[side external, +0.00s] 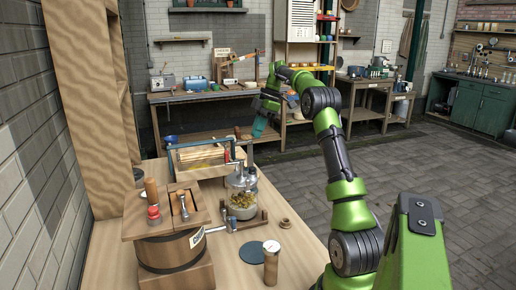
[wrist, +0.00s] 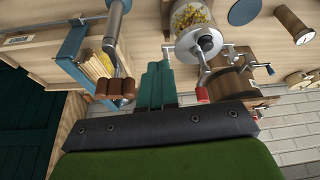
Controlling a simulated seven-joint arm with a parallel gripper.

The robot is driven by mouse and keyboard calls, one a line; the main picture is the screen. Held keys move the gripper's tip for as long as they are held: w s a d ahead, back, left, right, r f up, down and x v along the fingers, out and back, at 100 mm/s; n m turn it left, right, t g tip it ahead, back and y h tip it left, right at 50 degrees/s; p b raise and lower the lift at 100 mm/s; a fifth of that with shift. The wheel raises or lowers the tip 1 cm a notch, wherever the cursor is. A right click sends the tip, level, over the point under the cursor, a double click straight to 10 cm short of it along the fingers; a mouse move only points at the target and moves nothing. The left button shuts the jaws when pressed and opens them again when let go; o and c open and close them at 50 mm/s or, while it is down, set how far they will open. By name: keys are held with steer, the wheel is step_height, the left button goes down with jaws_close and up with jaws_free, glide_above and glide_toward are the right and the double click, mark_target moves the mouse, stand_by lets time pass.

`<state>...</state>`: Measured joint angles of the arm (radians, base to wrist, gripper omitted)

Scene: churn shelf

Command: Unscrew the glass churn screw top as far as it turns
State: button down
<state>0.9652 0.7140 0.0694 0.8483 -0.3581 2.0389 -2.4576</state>
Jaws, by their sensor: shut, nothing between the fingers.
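The glass churn (side external: 243,203) stands upright on the wooden bench, with yellowish pieces inside. Its grey metal screw top (side external: 242,181) sits on the jar and carries a crank with a red handle. In the wrist view the glass churn (wrist: 187,14) is at the top, with its screw top (wrist: 198,43) facing the camera and the red crank handle (wrist: 202,94) below. My gripper (side external: 260,128) is above and behind the churn, apart from it. In the wrist view the teal fingers of my gripper (wrist: 155,70) are together and empty, left of the crank.
A wooden barrel churn (side external: 174,250) with a crank stands at the front left. A blue-framed wooden device (side external: 200,155) is behind the glass churn. A dark disc (side external: 253,252) and a wooden cylinder (side external: 271,262) are in front. A tall wooden shelf side (side external: 92,100) rises at the left.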

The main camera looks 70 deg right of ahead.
steer(key=w+a+f, duration=0.3)
steer(key=a+f, duration=0.1)
steer(key=f, duration=0.2)
steer(key=shift+a+f, duration=0.15)
steer(key=shift+f, duration=0.25)
stand_by(0.6)
steer(key=shift+w+a+n, duration=0.45)
steer(key=shift+a+n, duration=0.05)
steer(key=shift+n, duration=0.1)
